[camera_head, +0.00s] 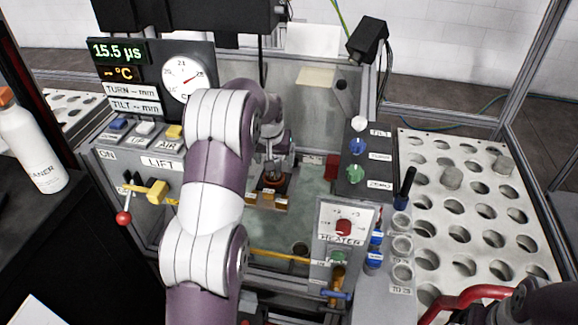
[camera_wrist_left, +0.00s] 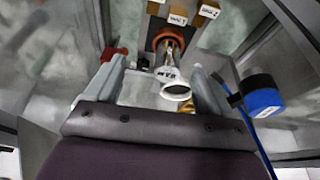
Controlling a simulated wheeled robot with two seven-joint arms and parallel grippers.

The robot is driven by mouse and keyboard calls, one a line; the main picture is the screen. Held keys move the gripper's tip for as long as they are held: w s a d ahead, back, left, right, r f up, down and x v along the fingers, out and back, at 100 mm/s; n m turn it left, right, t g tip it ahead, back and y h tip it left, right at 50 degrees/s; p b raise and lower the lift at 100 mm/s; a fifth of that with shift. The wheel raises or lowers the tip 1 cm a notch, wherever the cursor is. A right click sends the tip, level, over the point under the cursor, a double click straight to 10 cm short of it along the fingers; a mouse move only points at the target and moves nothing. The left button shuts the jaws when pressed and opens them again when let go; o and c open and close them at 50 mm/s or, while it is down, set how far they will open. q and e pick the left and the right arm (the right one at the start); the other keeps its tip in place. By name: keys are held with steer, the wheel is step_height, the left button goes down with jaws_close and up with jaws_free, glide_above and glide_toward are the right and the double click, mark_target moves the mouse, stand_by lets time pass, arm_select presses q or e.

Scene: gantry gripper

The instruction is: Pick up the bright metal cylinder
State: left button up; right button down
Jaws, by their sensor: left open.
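My left gripper (camera_head: 274,163) reaches down into the glass-walled tank, over a copper-orange round holder (camera_head: 272,183). In the left wrist view its two fingers (camera_wrist_left: 157,78) stand apart. A bright, shiny cylindrical piece with a pale round rim (camera_wrist_left: 177,92) shows between them; I cannot tell whether the fingers touch it. The orange ring of the holder (camera_wrist_left: 168,38) lies just beyond it. In the head view my arm and gripper hide this piece. My right gripper is not in view.
The perforated rack (camera_head: 484,232) stands at the right. A heater panel (camera_head: 340,226) and a knob panel (camera_head: 354,172) edge the tank. A lift panel with a red-knobbed lever (camera_head: 124,217) and a white bottle (camera_head: 32,145) are at the left. A blue-capped item (camera_wrist_left: 262,100) sits right of the fingers.

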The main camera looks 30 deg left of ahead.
arm_select(q)
steer(key=shift+t, duration=0.3)
steer(key=w+a+f+p, duration=0.1)
steer(key=w+f, duration=0.1)
steer(key=f, duration=0.1)
steer(key=w+a+f+p, duration=0.1)
steer(key=w+a+f, duration=0.1)
steer(key=w+f, duration=0.1)
steer(key=w+a+f+p, duration=0.1)
steer(key=w+f, duration=0.1)
steer(key=f, duration=0.2)
steer(key=shift+w+a+f, duration=0.2)
steer(key=shift+w+a, duration=0.1)
steer(key=shift+a, duration=0.1)
steer(key=shift+w+f, duration=0.15)
steer(key=shift+f, duration=0.15)
steer(key=shift+r, duration=0.1)
steer(key=c, duration=1.5)
